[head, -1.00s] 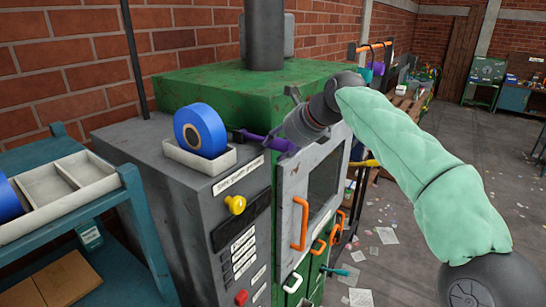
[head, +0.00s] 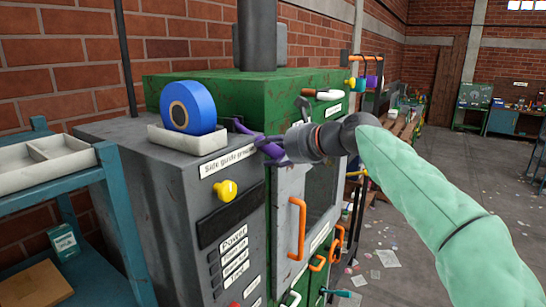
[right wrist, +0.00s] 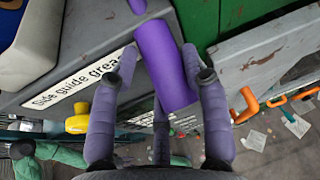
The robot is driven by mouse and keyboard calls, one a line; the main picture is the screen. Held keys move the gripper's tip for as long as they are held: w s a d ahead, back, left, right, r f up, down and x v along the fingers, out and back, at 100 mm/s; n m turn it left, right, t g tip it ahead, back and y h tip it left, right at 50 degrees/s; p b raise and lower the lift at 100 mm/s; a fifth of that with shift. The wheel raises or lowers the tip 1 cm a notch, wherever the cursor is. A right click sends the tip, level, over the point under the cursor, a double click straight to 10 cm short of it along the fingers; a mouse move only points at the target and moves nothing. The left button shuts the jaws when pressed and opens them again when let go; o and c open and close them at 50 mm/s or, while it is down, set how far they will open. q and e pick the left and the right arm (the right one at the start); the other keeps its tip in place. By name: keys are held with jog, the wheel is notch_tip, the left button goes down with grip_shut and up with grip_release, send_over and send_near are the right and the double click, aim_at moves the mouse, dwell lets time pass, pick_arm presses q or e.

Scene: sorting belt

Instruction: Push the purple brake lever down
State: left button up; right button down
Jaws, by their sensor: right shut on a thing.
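The purple brake lever (head: 243,128) sticks out from the side of the green machine, beside the grey cabinet, and slopes down toward my right gripper. My right gripper (head: 276,150) is at the lever's outer end in the head view. The lever's outer end is partly hidden by the gripper in the head view.
The grey cabinet (head: 150,165) carries a blue roll (head: 188,106) in a white tray, a yellow knob (head: 226,191) and labels. An orange door handle (head: 297,230) is below my right gripper. A blue-green shelf (head: 120,210) stands at left. Open floor lies at right.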

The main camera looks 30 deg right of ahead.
jog(key=shift+a+f, duration=0.1)
jog(key=shift+f, duration=0.1)
dwell(0.3)
jog(key=c, duration=0.6)
grip_release()
jog(key=shift+w, duration=0.15)
jog(key=shift+r, duration=0.1)
jog(key=shift+s+r, duration=0.15)
jog(key=shift+s, duration=0.25)
jog(key=v, duration=1.1)
jog(key=shift+s, duration=0.1)
